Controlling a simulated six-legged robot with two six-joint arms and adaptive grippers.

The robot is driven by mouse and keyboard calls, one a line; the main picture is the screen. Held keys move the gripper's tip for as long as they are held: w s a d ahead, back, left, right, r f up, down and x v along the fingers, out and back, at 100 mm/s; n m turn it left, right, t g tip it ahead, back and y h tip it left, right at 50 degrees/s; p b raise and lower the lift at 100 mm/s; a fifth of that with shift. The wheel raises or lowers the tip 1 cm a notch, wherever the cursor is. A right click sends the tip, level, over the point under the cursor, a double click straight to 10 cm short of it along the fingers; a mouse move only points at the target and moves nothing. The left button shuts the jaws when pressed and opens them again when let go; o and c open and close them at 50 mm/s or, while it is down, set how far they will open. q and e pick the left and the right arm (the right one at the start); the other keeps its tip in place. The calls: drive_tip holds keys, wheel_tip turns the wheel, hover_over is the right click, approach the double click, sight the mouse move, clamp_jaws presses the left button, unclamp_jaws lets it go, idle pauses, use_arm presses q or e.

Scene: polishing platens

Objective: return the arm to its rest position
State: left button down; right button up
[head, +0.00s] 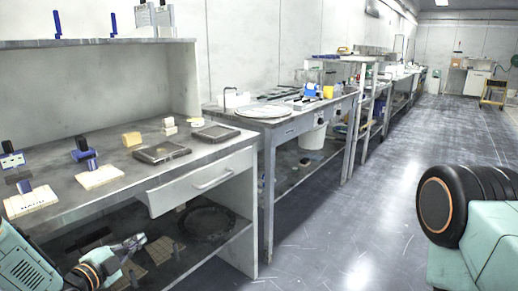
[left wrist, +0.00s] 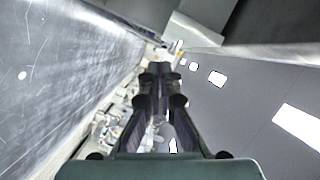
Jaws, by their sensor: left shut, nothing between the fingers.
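My left arm comes in at the lower left of the head view, low in front of the near workbench (head: 108,166). Its gripper (head: 137,243) is below the bench top, in front of the dark lower shelf space. The gripper is shut and empty. In the left wrist view its dark fingers (left wrist: 160,72) point away from the camera and lie close together, with nothing held between them. I cannot tell whether the gripper touches anything. My right gripper is not in view.
The near bench holds dark flat plates (head: 161,152), a yellow block (head: 131,139) and blue-and-black tools on pale blocks. Its drawer (head: 203,180) stands out at the front. A second bench (head: 285,124) carries a round platen (head: 264,111). The aisle floor (head: 385,165) is clear.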

use_arm(q)
drive_tip(key=s+d+f+n+g+y, duration=0.2)
drive_tip(key=s+d+f+n+g, duration=0.2)
drive_tip(key=s+f+n, duration=0.4)
drive_tip(key=s+d+f+n+g+y, duration=0.1)
drive_tip(key=s+d+f+n+g, duration=0.4)
drive_tip(key=s+f, duration=0.4)
drive_tip(key=s+d+f+n+g+y, duration=0.1)
drive_tip(key=s+g, duration=0.5)
drive_tip(key=s, duration=1.9)
drive_tip(key=d+n, duration=0.1)
drive_tip(key=n, duration=0.1)
drive_tip(key=shift+s+d+n+g+y, duration=0.2)
drive_tip(key=shift+s+n+g+y, duration=0.1)
drive_tip(key=shift+s+y, duration=0.1)
drive_tip(key=shift+w+d+f, duration=0.1)
drive_tip(key=shift+w+d, duration=0.05)
drive_tip(key=shift+w, duration=0.15)
